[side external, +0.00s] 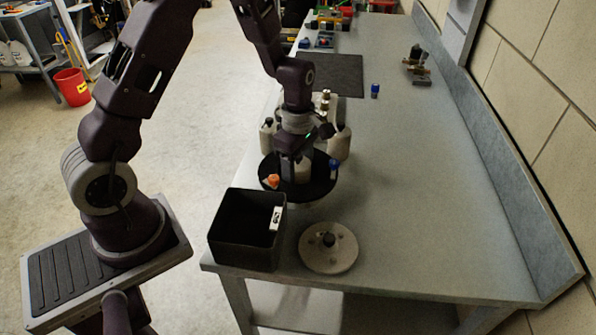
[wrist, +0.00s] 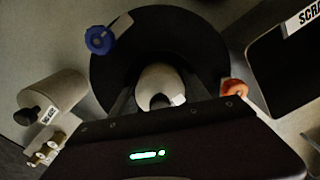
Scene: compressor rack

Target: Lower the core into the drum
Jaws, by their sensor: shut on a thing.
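The drum (side external: 317,190) is a wide, round black piece on the bench, below my gripper. In the wrist view its dark rim (wrist: 108,75) surrounds a darker middle. My gripper (side external: 294,170) points down over the drum and is shut on the core (side external: 302,170), a pale, rounded cylinder. In the wrist view the core (wrist: 160,80) shows between the two fingers, over the drum's dark middle. How deep the core's lower end sits is hidden. A blue-capped piece (wrist: 98,40) and an orange-capped piece (wrist: 233,87) lie at opposite sides of the drum's rim.
A black open bin (side external: 233,250) with a scrap label stands in front of the drum. A round pale lid (side external: 328,258) with a black knob lies beside it. Pale canisters (side external: 340,145) and brass fittings (wrist: 45,148) stand behind.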

